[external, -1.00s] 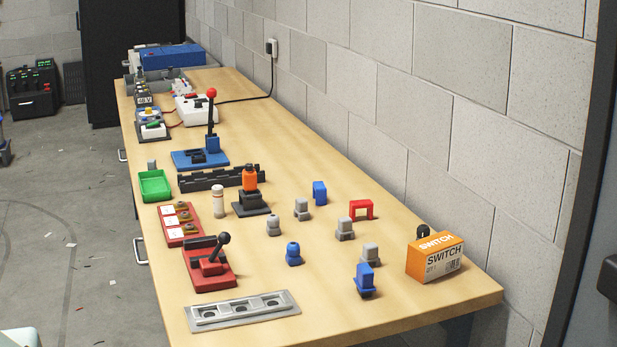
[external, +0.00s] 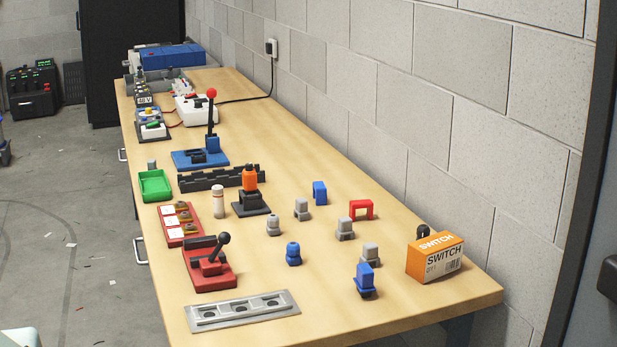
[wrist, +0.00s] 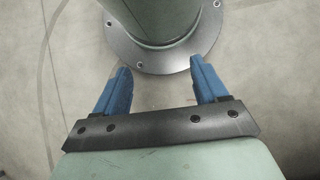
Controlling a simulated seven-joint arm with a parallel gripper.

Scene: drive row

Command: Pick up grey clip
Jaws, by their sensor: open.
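Several small grey pieces stand on the wooden table in the external view: a rounded grey piece (external: 274,225), a blocky grey piece (external: 302,209), another one (external: 345,229) and a grey piece (external: 370,254) behind a blue block. I cannot tell which of them is the grey clip. A small grey piece (external: 152,165) also stands behind the green tray. My gripper (wrist: 160,70) shows in the wrist view with its two blue fingers apart and nothing between them. It is over the floor by my round base, away from the table. The wrist view shows none of the grey pieces.
The table (external: 400,300) also holds a red arch (external: 361,209), a blue arch (external: 320,193), an orange switch box (external: 436,258), a red lever unit (external: 208,268) and a silver plate (external: 243,311). A block wall runs along the right. The table's right strip is mostly bare.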

